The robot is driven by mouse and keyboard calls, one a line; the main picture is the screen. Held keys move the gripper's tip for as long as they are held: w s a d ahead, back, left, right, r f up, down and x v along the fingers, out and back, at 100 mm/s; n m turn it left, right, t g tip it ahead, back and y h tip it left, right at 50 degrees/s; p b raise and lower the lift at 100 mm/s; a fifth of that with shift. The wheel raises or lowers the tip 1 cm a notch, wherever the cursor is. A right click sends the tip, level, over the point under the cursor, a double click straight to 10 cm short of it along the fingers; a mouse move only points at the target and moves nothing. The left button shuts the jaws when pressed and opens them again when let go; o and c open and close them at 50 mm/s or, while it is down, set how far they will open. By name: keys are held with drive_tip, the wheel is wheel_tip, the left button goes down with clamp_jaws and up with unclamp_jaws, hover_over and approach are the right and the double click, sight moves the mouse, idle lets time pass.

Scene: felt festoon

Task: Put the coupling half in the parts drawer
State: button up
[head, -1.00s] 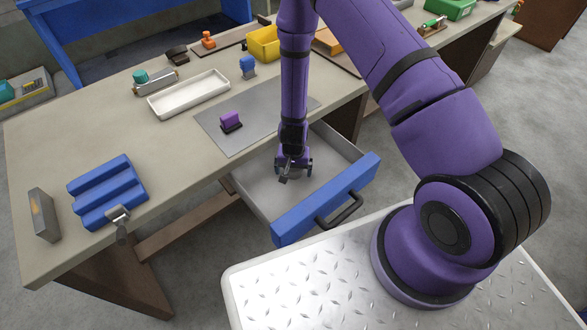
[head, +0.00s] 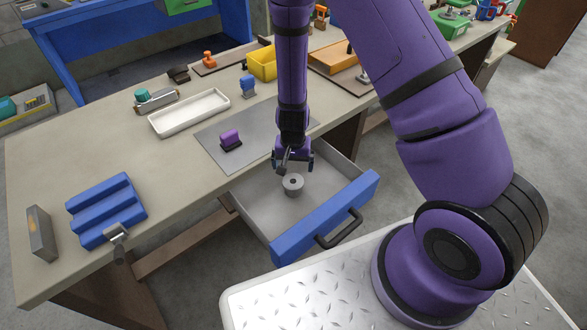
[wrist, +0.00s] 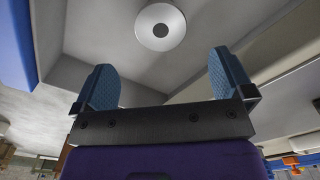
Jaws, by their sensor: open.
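The coupling half (head: 293,185) is a short grey cylinder with a hole in its top. It stands upright on the floor of the open parts drawer (head: 255,203), which has a blue front (head: 325,218) and a dark handle. In the wrist view the coupling half (wrist: 160,27) shows as a round disc beyond the fingertips, apart from them. My gripper (head: 293,163) is above the drawer, just behind and above the coupling half. Its two blue-padded fingers (wrist: 162,85) are spread wide with nothing between them.
A white tray (head: 188,113), a purple-handled block (head: 231,141) on a grey mat, a blue stepped block (head: 106,210) and a yellow bin (head: 262,63) are on the bench. The drawer's walls surround the coupling half, with bare floor around it.

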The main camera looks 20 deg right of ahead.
drive_tip(key=shift+r, duration=0.35)
wheel_tip(320, 180, up, 29)
drive_tip(key=s+d+n+t+y, duration=0.1)
drive_tip(key=s+n+t+y, duration=0.1)
drive_tip(key=n, duration=0.1)
drive_tip(key=s+d+r+n+t+h, duration=0.1)
drive_tip(key=s+d+r, duration=0.2)
drive_tip(key=s+r, duration=0.5)
drive_tip(key=s+d+r+n+t+h, duration=0.1)
drive_tip(key=s+d+r, duration=0.3)
drive_tip(key=s+r, duration=0.5)
drive_tip(key=s+t, duration=0.1)
drive_tip(key=s, duration=0.3)
drive_tip(key=shift+s+d+r, duration=0.15)
drive_tip(key=shift+d+r, duration=0.05)
